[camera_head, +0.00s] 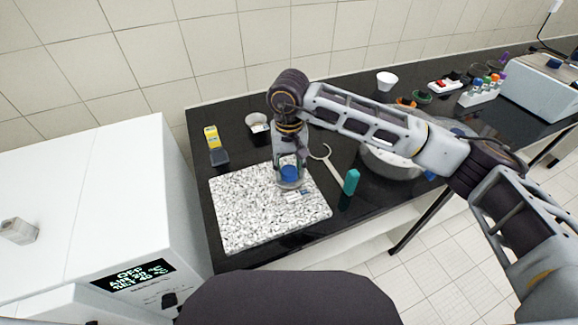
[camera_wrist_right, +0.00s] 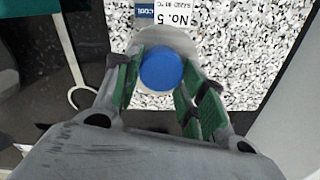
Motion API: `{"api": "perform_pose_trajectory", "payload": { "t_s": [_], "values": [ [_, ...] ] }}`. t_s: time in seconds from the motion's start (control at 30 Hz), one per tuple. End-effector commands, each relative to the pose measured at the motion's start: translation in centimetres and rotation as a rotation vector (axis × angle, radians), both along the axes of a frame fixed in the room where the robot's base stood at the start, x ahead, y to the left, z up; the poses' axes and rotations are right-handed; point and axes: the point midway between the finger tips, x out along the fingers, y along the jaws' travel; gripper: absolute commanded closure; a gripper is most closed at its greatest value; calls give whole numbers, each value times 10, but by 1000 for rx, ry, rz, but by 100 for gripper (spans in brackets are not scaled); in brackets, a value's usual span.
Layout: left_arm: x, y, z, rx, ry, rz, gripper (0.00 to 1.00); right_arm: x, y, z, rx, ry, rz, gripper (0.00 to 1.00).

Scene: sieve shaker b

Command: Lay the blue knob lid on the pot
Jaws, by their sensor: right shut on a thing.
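A blue knob (camera_head: 289,174) shows at the end of my right arm, over the back right part of the speckled board. It also shows in the right wrist view (camera_wrist_right: 162,68), round and bright blue. My right gripper (camera_head: 290,166) points down with its green-padded fingers on both sides of the knob, shut on it. A pale grey round piece (camera_wrist_right: 155,42) shows under the knob; I cannot tell whether it is the lid's disc or the pot. Whatever lies below is hidden, so contact between lid and pot cannot be seen. My left gripper is not in view.
The speckled board (camera_head: 245,215) carries a "No. 5" label (camera_wrist_right: 172,18) beside the knob. A yellow-and-grey device (camera_head: 213,145) and a small cup (camera_head: 257,124) stand behind. The board's front left is clear.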

Motion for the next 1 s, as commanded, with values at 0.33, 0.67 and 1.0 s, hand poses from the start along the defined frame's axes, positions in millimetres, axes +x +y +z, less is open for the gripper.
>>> {"api": "perform_pose_trajectory", "payload": {
  "t_s": [0.33,0.67,1.0],
  "values": [
    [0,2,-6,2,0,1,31,0,0,-1,0,0,0,82],
    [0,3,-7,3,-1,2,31,0,0,-1,0,1,0,82],
    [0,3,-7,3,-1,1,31,0,0,-1,0,0,0,82]
  ]
}}
